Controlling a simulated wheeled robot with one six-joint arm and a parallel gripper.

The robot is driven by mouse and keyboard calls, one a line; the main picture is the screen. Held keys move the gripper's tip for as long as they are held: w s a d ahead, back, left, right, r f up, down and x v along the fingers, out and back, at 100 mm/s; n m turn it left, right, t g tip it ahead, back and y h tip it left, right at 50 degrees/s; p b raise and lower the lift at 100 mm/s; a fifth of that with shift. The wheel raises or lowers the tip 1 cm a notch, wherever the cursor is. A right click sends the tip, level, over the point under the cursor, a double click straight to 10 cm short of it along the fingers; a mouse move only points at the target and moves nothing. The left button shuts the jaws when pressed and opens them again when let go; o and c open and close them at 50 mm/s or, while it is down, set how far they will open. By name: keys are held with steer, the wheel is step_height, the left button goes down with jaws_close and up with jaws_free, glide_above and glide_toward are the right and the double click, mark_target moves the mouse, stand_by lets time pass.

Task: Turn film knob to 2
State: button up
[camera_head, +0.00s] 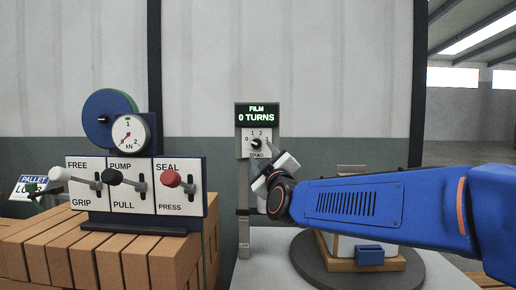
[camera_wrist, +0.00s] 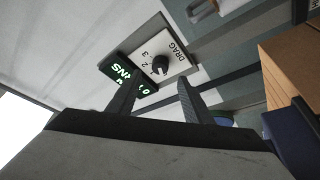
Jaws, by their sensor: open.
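The film knob (camera_head: 257,143) is a small black knob on a white plate marked 0, 1, 2, with DRAG below it. Its pointer is too small to read. Above it a display (camera_head: 257,113) reads FILM 0 TURNS in green. In the wrist view the knob (camera_wrist: 160,66) shows tilted, just beyond the tips of my gripper (camera_wrist: 157,85). The two dark fingers are apart with nothing between them. In the head view my gripper (camera_head: 278,165) is at the lower right of the dial plate, apart from the knob.
A white panel (camera_head: 135,204) with FREE/GRIP, PUMP/PULL and SEAL/PRESS levers stands on stacked boxes (camera_head: 105,262) at left, with a kN gauge (camera_head: 128,134) above. A round dark turntable (camera_head: 308,262) carrying a load is below my arm. A grey post (camera_head: 243,215) supports the display.

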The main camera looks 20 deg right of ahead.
mark_target(257, 145)
steer(key=shift+x, duration=3.6)
steer(key=shift+c, duration=0.3)
steer(key=shift+a, duration=0.1)
steer(key=c, duration=1)
